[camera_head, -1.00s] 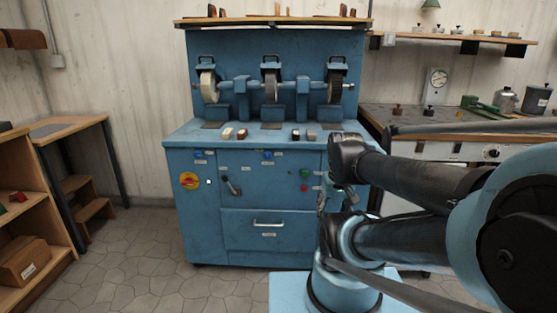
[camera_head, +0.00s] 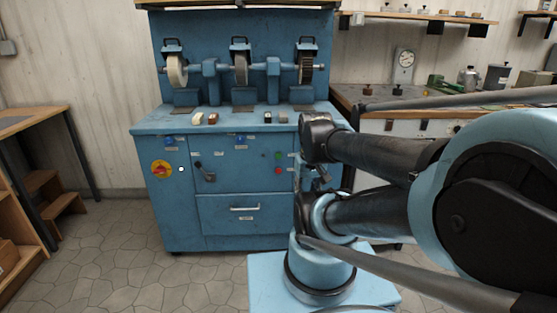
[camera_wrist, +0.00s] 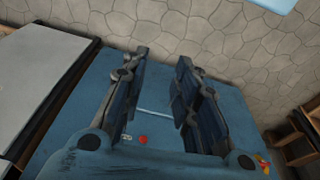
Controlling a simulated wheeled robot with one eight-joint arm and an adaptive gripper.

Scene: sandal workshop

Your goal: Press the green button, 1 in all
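The green button (camera_head: 278,156) is a small round knob on the right part of the blue machine's front panel. A red button (camera_head: 278,170) sits just below it. My gripper (camera_head: 320,172) is to the right of the buttons in the head view, partly hidden among my arm links. In the wrist view, my gripper (camera_wrist: 162,57) has its two fingers spread apart with nothing between them. The red button (camera_wrist: 143,139) shows there low between the fingers. I cannot make out the green button in the wrist view.
The blue machine (camera_head: 222,178) carries grinding wheels on top. Its front also has a yellow-and-red switch (camera_head: 161,169), a black lever (camera_head: 204,172) and a drawer handle (camera_head: 245,208). A workbench (camera_head: 350,98) stands to the right. The stone floor (camera_head: 130,255) at front left is clear.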

